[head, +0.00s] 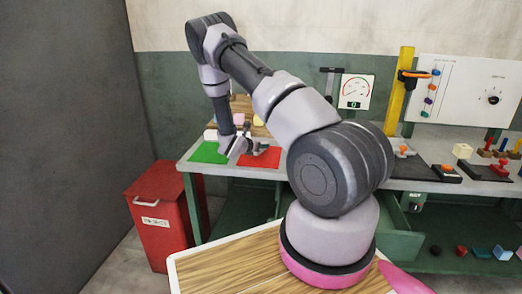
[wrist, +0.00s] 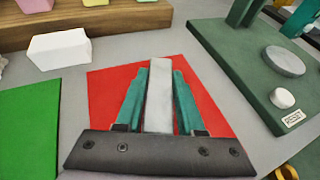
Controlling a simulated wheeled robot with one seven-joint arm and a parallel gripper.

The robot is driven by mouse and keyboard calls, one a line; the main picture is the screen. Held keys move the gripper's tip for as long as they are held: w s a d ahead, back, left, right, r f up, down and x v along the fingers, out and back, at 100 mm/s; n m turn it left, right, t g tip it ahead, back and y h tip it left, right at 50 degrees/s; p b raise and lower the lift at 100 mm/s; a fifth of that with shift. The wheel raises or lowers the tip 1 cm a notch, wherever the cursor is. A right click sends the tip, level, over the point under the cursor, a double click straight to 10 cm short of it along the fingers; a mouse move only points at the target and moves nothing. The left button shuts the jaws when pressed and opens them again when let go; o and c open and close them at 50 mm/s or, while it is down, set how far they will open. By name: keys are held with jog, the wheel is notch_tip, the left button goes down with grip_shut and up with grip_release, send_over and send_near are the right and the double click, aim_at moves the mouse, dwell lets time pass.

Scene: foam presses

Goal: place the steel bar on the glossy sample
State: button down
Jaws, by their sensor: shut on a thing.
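My gripper (wrist: 159,72) is shut on a pale grey bar, the steel bar (wrist: 158,100), which lies lengthwise between the two teal fingers. In the wrist view the bar is over the red mat (wrist: 100,88); I cannot tell whether it touches it. In the head view my gripper (head: 238,148) is low over the bench between the green and red mats, and the bar cannot be made out. A white block (wrist: 58,48) lies on the bench beyond the mats, left of the gripper. I cannot tell which piece is the glossy sample.
A green mat (wrist: 28,125) lies left of the red one. A wooden rack (wrist: 120,22) with pastel blocks stands behind. A dark green press base (wrist: 245,75) with a grey disc and a RESET label is close on the right. A red bin (head: 160,215) stands left of the bench.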

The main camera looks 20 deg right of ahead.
jog(key=shift+f, duration=0.85)
jog(key=c, duration=0.9)
grip_release()
jog(key=shift+f, duration=0.2)
jog(key=shift+c, duration=0.2)
jog(key=o, duration=0.4)
jog(key=shift+r, duration=0.1)
